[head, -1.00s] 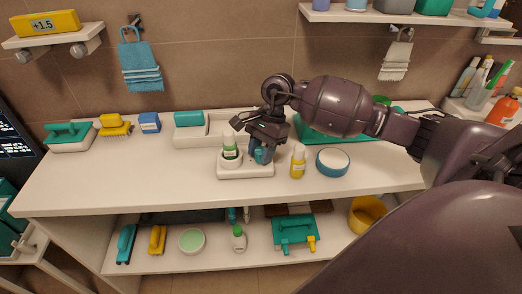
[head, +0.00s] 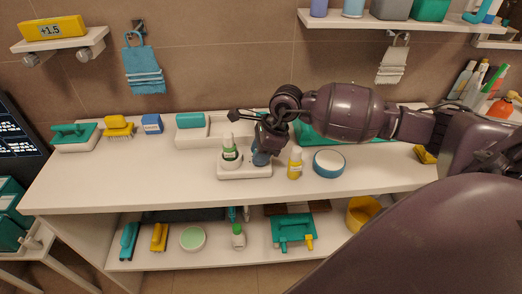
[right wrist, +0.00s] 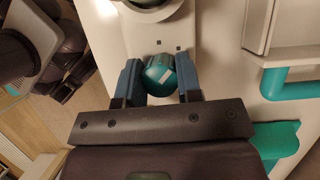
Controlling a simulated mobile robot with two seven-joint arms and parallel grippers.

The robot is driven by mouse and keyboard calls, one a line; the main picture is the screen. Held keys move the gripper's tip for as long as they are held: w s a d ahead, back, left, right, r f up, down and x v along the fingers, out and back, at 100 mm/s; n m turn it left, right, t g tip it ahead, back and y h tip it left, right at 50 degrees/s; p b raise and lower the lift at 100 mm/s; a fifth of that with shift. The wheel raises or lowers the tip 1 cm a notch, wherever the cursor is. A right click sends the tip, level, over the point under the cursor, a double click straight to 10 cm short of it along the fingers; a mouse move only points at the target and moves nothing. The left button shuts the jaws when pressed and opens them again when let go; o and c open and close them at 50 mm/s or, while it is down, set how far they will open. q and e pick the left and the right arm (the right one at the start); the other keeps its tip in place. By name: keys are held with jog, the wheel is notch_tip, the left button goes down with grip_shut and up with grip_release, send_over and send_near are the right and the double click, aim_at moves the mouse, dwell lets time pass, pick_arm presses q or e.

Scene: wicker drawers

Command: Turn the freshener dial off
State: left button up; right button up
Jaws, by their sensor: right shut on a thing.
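The freshener (head: 243,173) is a white base on the counter, with a green-and-white bottle (head: 229,147) standing in its round holder on the left. In the right wrist view, its teal round dial (right wrist: 156,78) has a pale slanted mark, and small dark marks show on the white base beyond it. My right gripper (head: 262,158) reaches down over the right part of the base. Its two blue fingers (right wrist: 160,82) are shut on the dial, one on each side. In the head view the gripper hides the dial. My left gripper is not in view.
A yellow bottle (head: 295,163) and a round blue-rimmed dish (head: 329,163) stand close on the right. A white tray (head: 202,138) is behind on the left. Brushes (head: 118,127) and a blue box (head: 151,123) stand at the far left. The counter's left front is clear.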

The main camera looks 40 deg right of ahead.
jog(key=shift+r+m+t+p, duration=0.15)
jog(key=shift+m+t+p, duration=0.2)
jog(key=shift+m, duration=0.55)
jog(key=m+h+p, duration=0.1)
jog(key=m, duration=0.1)
jog(key=shift+m+t, duration=0.25)
jog(key=shift+m, duration=0.15)
jog(key=m+h+p, duration=0.1)
jog(key=m, duration=0.1)
jog(key=m+h+p, duration=0.1)
jog(key=m, duration=0.1)
jog(key=shift+m+t, duration=0.3)
jog(key=shift+m, duration=0.1)
jog(key=o, duration=0.9)
jog(key=shift+o, duration=0.2)
